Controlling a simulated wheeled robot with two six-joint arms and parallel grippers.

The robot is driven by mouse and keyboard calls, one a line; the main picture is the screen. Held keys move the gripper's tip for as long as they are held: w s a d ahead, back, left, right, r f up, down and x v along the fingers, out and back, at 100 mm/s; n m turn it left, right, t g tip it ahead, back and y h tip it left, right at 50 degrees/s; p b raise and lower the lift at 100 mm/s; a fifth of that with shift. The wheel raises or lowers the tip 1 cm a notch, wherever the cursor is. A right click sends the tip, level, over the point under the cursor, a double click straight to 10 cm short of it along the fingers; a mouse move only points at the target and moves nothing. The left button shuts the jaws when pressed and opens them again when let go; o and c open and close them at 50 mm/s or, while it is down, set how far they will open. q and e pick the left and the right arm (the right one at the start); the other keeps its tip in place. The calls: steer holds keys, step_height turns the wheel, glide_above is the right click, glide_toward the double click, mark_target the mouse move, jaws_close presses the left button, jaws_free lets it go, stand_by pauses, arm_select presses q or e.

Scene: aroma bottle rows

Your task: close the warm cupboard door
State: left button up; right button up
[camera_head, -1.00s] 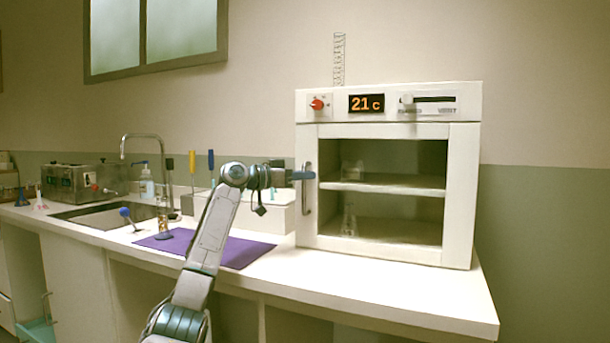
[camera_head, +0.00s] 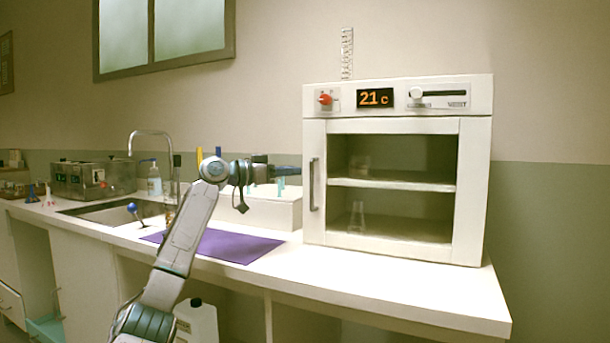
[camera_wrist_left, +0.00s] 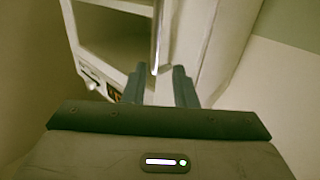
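The warm cupboard (camera_head: 398,98) is a white box on the counter, with a red knob and a display reading 21 c. Its door (camera_head: 390,125) has a large glass pane and looks flush with the front; I see no gap. The upright metal handle (camera_head: 314,185) is on the door's left edge. My left gripper (camera_head: 299,171) is just left of the handle and apart from it. In the left wrist view its two dark fingers (camera_wrist_left: 159,88) are spread with nothing between them, and the handle (camera_wrist_left: 157,45) lies ahead of them. My right gripper is out of view.
Glassware (camera_head: 357,217) shows behind the pane. A purple mat (camera_head: 235,246), a white box (camera_head: 270,210) with teal items, a sink with a tap (camera_head: 150,133) and a metal bath (camera_head: 92,180) are to the left. The counter (camera_head: 400,282) before the cupboard is clear.

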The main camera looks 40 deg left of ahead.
arm_select(q)
steer(key=shift+b+v, duration=0.5)
steer(key=shift+v, duration=1.65)
steer(key=shift+s+d, duration=0.1)
steer(key=shift+d, duration=0.1)
